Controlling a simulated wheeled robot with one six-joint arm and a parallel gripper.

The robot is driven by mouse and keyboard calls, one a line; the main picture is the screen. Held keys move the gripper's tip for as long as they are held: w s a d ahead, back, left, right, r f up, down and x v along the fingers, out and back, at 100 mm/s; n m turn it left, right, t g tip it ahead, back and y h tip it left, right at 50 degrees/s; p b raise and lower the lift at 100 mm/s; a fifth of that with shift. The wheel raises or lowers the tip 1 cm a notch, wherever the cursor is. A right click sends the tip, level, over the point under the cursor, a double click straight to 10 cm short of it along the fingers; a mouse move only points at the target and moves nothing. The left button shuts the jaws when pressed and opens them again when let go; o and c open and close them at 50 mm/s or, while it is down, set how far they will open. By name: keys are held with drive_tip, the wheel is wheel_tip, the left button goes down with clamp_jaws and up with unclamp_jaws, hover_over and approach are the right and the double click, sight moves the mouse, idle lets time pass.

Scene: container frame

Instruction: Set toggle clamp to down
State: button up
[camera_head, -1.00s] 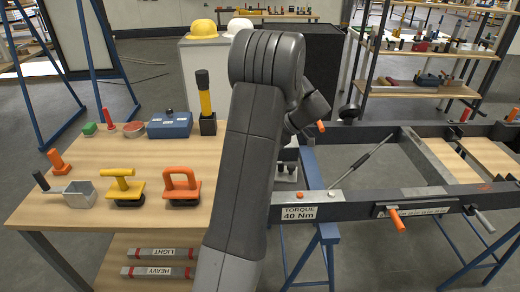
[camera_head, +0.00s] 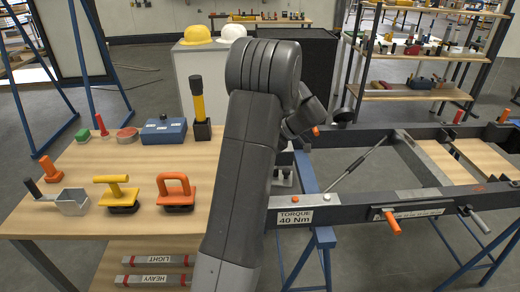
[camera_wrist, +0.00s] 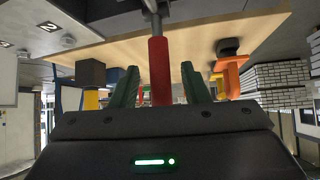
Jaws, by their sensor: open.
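In the wrist view a red handle (camera_wrist: 159,72) on a grey metal rod, which looks like the toggle clamp's lever, stands between the green fingers of my gripper (camera_wrist: 160,82). The fingers are open, one on each side, with visible gaps to the handle. The clamp's base is not clear there. In the head view my arm hides the gripper and most of this spot. A grey metal fitting (camera_head: 284,177) shows partly beside the arm, at the frame's left end. A small orange tip (camera_head: 316,131) shows by my wrist; I cannot tell what it belongs to.
The wooden table (camera_head: 70,235) at left holds a blue box (camera_head: 163,131), a black-and-yellow tool (camera_head: 199,105), and yellow (camera_head: 118,192) and orange (camera_head: 175,191) handled tools. The dark frame (camera_head: 350,212) at right carries an orange handle (camera_head: 391,222) and a grey handle (camera_head: 481,222).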

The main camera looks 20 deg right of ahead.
drive_tip(key=v, duration=1.3)
drive_tip(key=shift+s+d+r, duration=0.25)
drive_tip(key=x, duration=1.4)
drive_tip(key=shift+w+r, duration=0.1)
drive_tip(key=shift+d, duration=0.1)
